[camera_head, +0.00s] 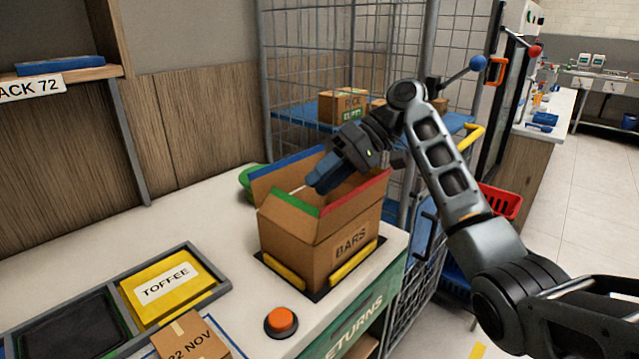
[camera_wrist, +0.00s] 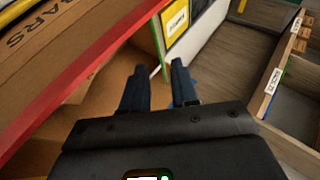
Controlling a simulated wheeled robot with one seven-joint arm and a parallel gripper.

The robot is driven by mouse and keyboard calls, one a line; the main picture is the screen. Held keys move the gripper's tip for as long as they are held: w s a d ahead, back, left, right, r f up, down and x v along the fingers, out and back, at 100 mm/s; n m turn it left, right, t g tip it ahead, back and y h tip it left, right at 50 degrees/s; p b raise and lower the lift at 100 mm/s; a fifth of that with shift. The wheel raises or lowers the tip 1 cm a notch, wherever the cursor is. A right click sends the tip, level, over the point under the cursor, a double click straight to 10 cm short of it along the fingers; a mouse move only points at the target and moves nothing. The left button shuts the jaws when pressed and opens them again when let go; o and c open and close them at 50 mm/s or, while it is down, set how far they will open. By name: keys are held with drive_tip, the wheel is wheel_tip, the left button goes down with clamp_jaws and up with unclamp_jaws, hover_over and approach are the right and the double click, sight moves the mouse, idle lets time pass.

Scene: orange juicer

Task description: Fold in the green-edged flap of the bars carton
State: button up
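The bars carton (camera_head: 300,252) stands upright at the counter's right end, its top open. Its green-edged flap (camera_head: 287,212) stands up on the left front side. In the wrist view the green edge (camera_wrist: 160,48) runs down toward the gap between my fingertips. The red-edged flap (camera_head: 352,196) is up at the right front, and the blue-edged flap (camera_head: 287,170) is up at the back. My gripper (camera_head: 320,184) is over the carton's opening, behind the green-edged flap. In the wrist view its two blue fingers (camera_wrist: 157,75) are apart with nothing held. Whether they touch the flap cannot be told.
Low yellow guides (camera_head: 353,262) flank the carton's foot. An orange button (camera_head: 281,321) is in front, and a yellow toffee bin (camera_head: 168,285) is at left. A wire cage (camera_head: 315,65) with a blue shelf stands behind.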

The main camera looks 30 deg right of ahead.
sight(299, 204)
drive_tip(key=shift+d, duration=0.1)
drive_tip(key=shift+s+b+x, duration=0.15)
drive_tip(key=shift+b+x, duration=0.4)
drive_tip(key=shift+x, duration=1.2)
drive_tip(key=shift+s+b+x, duration=0.2)
drive_tip(key=shift+b+x, duration=0.3)
drive_tip(key=shift+x, duration=1.2)
drive_tip(key=shift+c, duration=0.4)
clamp_jaws()
